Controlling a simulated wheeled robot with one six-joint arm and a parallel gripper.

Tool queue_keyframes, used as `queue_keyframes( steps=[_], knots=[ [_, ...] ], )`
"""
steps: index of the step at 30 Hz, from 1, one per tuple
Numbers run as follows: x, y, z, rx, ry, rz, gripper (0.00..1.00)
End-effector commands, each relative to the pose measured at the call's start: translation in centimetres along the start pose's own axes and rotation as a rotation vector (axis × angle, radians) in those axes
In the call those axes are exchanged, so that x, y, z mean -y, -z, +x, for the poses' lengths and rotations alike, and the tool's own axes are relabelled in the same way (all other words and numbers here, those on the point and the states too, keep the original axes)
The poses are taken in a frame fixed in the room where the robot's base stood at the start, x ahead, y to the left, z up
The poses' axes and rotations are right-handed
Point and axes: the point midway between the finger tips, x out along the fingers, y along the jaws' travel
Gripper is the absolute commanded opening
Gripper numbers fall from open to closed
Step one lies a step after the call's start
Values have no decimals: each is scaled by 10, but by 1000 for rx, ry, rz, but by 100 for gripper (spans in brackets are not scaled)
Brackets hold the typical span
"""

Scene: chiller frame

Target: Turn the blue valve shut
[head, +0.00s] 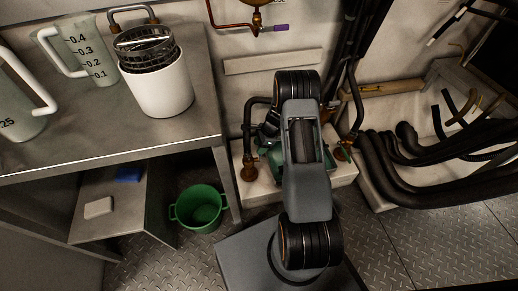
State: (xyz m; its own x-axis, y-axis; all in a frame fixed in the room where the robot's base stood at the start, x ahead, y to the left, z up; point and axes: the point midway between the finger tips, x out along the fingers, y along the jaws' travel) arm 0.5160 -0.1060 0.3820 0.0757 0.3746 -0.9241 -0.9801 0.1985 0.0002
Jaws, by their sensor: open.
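I cannot make out a clearly blue valve in the head view. A small valve on a copper pipe with a purple lever handle (281,28) shows at the top, against the wall. The lever points to the right, roughly level. My arm rises through the middle of the view, in front of a green machine on a pale plinth, and hides much of it. My gripper is not visible; no fingertips show.
A steel table (195,125) at left holds a white pot (161,92) and measuring jugs (88,55). A green bucket (200,210) stands on the floor below. Thick black hoses (405,175) crowd the right. Tread-plate floor (440,245) is clear at lower right.

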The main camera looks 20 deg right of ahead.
Motion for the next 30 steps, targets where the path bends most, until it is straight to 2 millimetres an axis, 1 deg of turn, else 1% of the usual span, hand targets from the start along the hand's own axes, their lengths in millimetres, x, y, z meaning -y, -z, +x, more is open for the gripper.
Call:
queue_keyframes(
  steps=[1, 4, 14, 27, 28, 30],
  knots=[
    [0, 0, 4, 0, -1, 0, 47],
    [0, 0, 8, 0, 0, 0, 47],
    [0, 0, 8, 0, 0, 0, 46],
    [0, 0, 8, 0, 0, 0, 4],
    [0, 0, 8, 0, 0, 0, 1],
    [0, 0, 8, 0, 0, 0, 0]
  ],
)
